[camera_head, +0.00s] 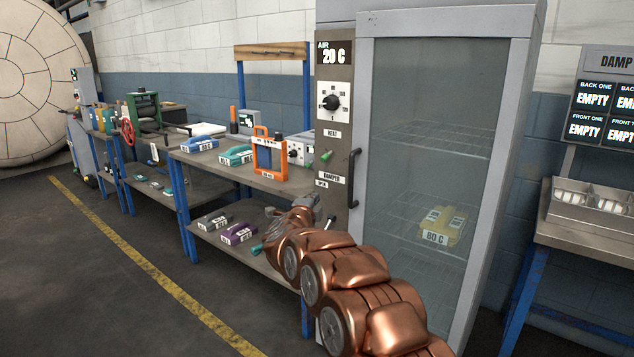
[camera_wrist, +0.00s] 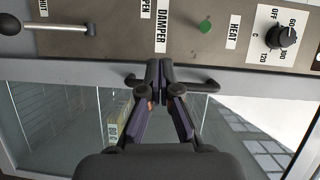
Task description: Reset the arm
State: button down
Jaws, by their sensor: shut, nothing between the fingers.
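My copper arm reaches from the lower right of the head view to the front of a grey cabinet. In the wrist view my gripper (camera_wrist: 156,76) is shut and empty, its fingertips together. The dark door handle (camera_head: 353,178) is upright on the glass door (camera_head: 420,120), which looks closed. In the wrist view the handle (camera_wrist: 208,85) runs crosswise behind my fingertips; I cannot tell whether they touch it.
The control panel (camera_head: 333,100) reads 20 C, with a dial (camera_head: 331,102) and a damper lever (camera_wrist: 62,29). A yellow piece (camera_head: 442,226) labelled 80 C lies inside the cabinet. A workbench (camera_head: 215,178) with several tools stands left. A steel unit (camera_head: 585,232) stands right. The left floor is clear.

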jog(key=s+a+f+n+g+y, duration=0.2)
jog(key=s+n+g+y, duration=0.6)
jog(key=s+n, duration=0.95)
jog(key=s+d+f+n+g+h, duration=0.1)
jog(key=s+d+f+g, duration=0.45)
jog(key=s, duration=1.15)
jog(key=s+d+f+n+g+h, duration=0.15)
jog(key=s+d, duration=0.65)
jog(key=s, duration=0.9)
jog(key=s+d+f+g+h, duration=0.1)
jog(key=s+d+f+g, duration=0.35)
jog(key=s, duration=1.25)
notch_tip(320, 180, up, 20)
jog(key=d+p, duration=0.2)
jog(key=p, duration=1.5)
jog(key=shift+w+d+r+t, duration=0.2)
jog(key=shift+w+r+t, duration=0.1)
jog(key=shift+t, duration=0.15)
